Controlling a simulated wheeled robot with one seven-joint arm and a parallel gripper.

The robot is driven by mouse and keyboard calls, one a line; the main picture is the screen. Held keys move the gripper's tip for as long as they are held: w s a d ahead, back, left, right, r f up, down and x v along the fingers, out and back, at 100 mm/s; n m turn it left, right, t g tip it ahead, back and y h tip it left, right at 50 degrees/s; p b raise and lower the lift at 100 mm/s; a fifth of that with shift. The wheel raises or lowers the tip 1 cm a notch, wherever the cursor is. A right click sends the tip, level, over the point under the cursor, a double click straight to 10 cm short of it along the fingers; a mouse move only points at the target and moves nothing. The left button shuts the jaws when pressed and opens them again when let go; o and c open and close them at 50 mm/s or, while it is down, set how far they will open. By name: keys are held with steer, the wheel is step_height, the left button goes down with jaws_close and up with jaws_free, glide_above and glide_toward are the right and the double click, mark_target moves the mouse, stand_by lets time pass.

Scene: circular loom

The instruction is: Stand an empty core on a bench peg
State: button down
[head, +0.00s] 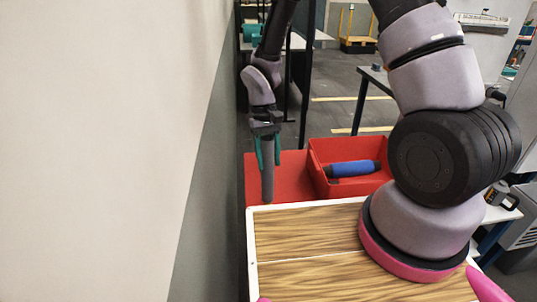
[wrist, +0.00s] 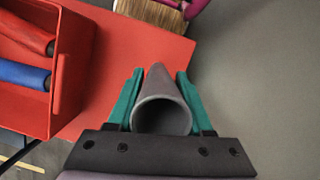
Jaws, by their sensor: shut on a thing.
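My gripper (head: 267,150) points down at the left of the head view, its two teal fingers on either side of a grey hollow core (head: 267,186). The core hangs upright, and its lower end is in front of the red bench top (head: 291,168). In the wrist view the core (wrist: 161,118) lies between the fingertips (wrist: 159,76), its open near end facing the camera. Its far end is over the red bench top (wrist: 125,47). I cannot tell whether the core touches the bench. No peg shows in either view; the core may hide one.
A red bin (head: 316,165) stands on the bench to the right of my gripper. It holds a blue roll (head: 352,169) and a red roll (wrist: 22,32). A pale wall (head: 100,150) is close on the left. A wood-grain top with white edging (head: 310,230) lies in front.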

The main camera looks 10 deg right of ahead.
steer(key=shift+f, duration=0.9)
steer(key=shift+c, duration=1.1)
jaws_free()
steer(key=v, duration=1)
steer(key=shift+r, duration=0.4)
